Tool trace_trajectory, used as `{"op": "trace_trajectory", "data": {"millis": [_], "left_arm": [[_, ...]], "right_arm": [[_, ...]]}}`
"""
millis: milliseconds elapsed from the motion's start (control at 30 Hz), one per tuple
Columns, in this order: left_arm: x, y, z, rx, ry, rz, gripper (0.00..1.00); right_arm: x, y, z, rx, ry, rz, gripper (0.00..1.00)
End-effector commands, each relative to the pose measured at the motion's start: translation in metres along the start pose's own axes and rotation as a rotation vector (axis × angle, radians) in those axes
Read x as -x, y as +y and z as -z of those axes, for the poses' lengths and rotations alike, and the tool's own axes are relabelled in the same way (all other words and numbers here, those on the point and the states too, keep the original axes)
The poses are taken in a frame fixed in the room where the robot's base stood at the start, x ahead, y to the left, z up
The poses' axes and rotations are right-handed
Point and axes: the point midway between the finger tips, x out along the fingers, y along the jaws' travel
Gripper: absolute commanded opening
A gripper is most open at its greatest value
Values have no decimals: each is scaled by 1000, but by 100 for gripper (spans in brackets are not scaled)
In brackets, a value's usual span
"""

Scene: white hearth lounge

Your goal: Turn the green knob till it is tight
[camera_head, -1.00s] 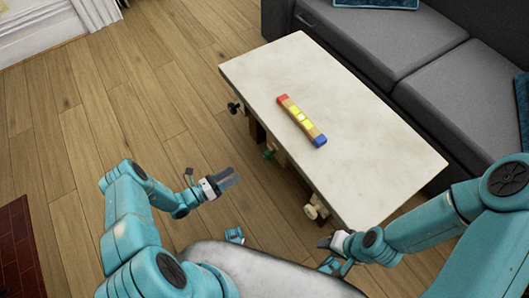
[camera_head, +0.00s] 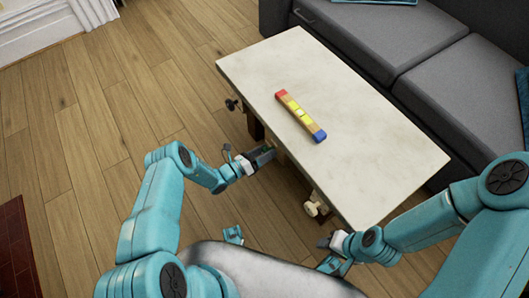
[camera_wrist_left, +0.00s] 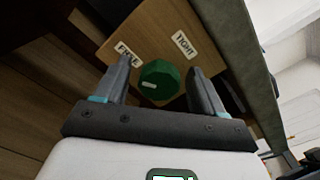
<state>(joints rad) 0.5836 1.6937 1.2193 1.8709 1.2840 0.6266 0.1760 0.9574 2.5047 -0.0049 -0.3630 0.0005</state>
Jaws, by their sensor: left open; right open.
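The green knob (camera_wrist_left: 160,76) is on a wooden panel (camera_wrist_left: 207,33) under the table's edge. It has a pale mark on its left part. A label reading TIGHT (camera_wrist_left: 184,46) is above right of the knob; another label (camera_wrist_left: 128,52), hard to read, is above left. My left gripper (camera_head: 272,155) is open, and in the left wrist view its fingers (camera_wrist_left: 158,78) stand either side of the knob with small gaps. In the head view the gripper mostly hides the knob. My right gripper (camera_head: 325,242) is open and empty near the table's front corner.
A pale-topped table (camera_head: 350,130) carries a red, yellow and blue bar (camera_head: 301,116). A black knob (camera_head: 232,104) and a cream knob (camera_head: 316,206) stick out from its near side. A grey sofa (camera_head: 390,40) stands behind. The wooden floor at left is clear.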

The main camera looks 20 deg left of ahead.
Motion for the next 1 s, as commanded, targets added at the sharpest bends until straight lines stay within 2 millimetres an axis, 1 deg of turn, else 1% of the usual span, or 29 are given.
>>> {"op": "trace_trajectory", "data": {"millis": [100, 133, 167, 200, 267, 300, 533, 667, 867, 1000], "left_arm": [[0, 0, 0, 0, 0, 0, 70], [0, 0, 0, 0, 0, 0, 63], [0, 0, 0, 0, 0, 0, 53], [0, 0, 0, 0, 0, 0, 40], [0, 0, 0, 0, 0, 1, 21], [0, 0, 0, 0, 0, 1, 14], [0, 0, 0, -12, 0, 2, 14], [0, 0, 0, -50, 0, 2, 14], [0, 0, 0, -172, -1, 2, 14], [1, 0, 0, -294, -1, 2, 14]], "right_arm": [[0, 0, 0, 0, 0, 0, 43], [0, 0, 0, 0, 0, 0, 43], [0, 0, 0, 0, 0, 0, 43], [0, 0, 0, 0, 0, 0, 43], [0, 0, 0, 0, 0, 0, 43], [0, 0, 0, 0, 0, 0, 43], [0, 0, 0, 0, 0, 0, 43], [-1, 0, 0, 0, 0, 0, 43], [-3, 1, 0, 0, 0, 0, 43], [-5, 2, 0, 0, 0, 0, 43]]}}
